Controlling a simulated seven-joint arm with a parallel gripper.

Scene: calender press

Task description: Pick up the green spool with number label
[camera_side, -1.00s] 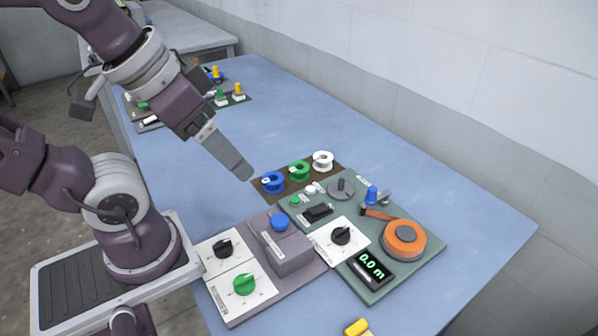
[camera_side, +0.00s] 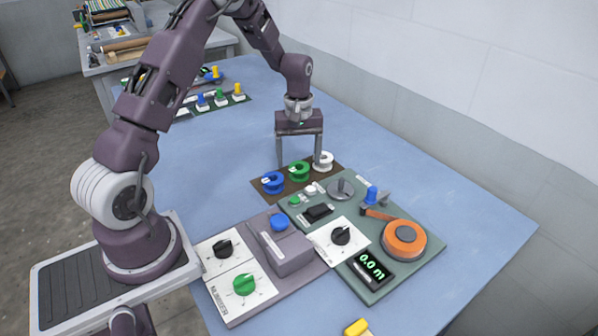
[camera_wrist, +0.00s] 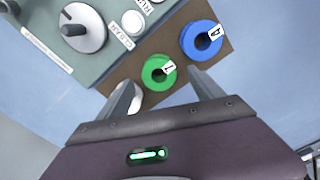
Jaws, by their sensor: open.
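The green spool (camera_side: 299,171) sits on a brown mat (camera_side: 263,190) between a blue spool (camera_side: 272,183) and a white spool (camera_side: 323,160). In the wrist view the green spool (camera_wrist: 158,74) carries a white label that seems to read 1, and the blue spool (camera_wrist: 201,41) shows a 4. My gripper (camera_side: 300,163) is open and points down, above and just behind the row of spools. In the wrist view its fingers (camera_wrist: 163,92) reach toward the green spool, with nothing between them. The white spool (camera_wrist: 128,98) is partly hidden by the left finger.
A green panel (camera_side: 428,250) with knobs, an orange reel (camera_side: 404,238) and a display stands close in front of the spools. A grey box with a blue button (camera_side: 279,222) is beside it. The blue table (camera_side: 210,160) left of the spools is clear.

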